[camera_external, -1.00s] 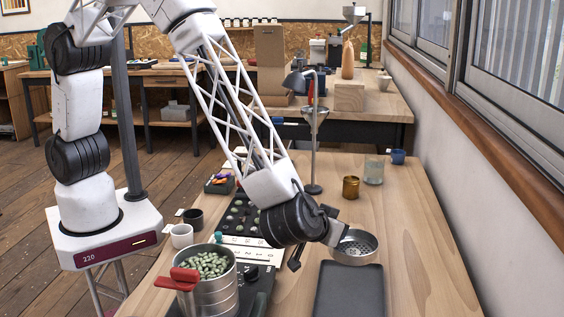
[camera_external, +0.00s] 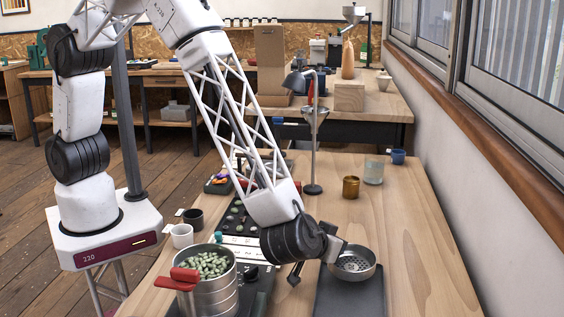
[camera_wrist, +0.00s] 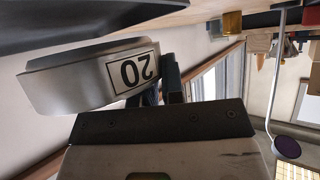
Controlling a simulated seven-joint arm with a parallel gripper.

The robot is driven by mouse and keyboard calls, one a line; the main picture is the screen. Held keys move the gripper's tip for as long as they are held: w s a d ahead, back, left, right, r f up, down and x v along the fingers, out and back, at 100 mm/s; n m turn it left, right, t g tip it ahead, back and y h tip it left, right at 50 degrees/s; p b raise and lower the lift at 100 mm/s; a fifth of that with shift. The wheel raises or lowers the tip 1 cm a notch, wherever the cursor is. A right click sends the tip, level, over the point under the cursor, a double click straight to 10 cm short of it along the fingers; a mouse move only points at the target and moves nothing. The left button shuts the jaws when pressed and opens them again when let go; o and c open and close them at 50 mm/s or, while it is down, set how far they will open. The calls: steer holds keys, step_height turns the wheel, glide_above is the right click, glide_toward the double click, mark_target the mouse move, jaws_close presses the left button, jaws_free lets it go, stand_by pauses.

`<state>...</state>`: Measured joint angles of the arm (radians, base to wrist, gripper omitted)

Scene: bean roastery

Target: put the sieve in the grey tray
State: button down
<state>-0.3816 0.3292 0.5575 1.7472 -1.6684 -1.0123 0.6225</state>
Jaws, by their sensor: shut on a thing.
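The sieve (camera_external: 352,264) is a round, shallow metal pan with a perforated bottom. In the wrist view the sieve (camera_wrist: 70,80) shows its metal side wall with a "20" label. My gripper (camera_external: 335,252) is shut on the sieve's near left wall; in the wrist view the fingers (camera_wrist: 165,82) meet its rim beside the label. The grey tray (camera_external: 350,300) is a dark, flat rectangle on the table, cut off by the bottom edge. The sieve is over the tray's far part in the external view. I cannot tell whether it touches the tray.
A large metal canister of green beans (camera_external: 212,280) with a red handle stands to the left. A brass cup (camera_external: 351,187), a glass jar (camera_external: 374,171) and a blue mug (camera_external: 397,156) stand farther back. The table's right side is clear.

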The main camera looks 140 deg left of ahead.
steer(key=shift+f, duration=0.65)
steer(key=c, duration=1.3)
jaws_free()
steer(key=shift+f, duration=0.1)
steer(key=shift+o, duration=0.3)
steer(key=shift+s+f, duration=0.1)
steer(key=shift+d, duration=0.1)
steer(key=shift+r, duration=0.45)
steer(key=v, duration=0.7)
steer(key=shift+r, duration=0.55)
steer(key=shift+d, duration=0.1)
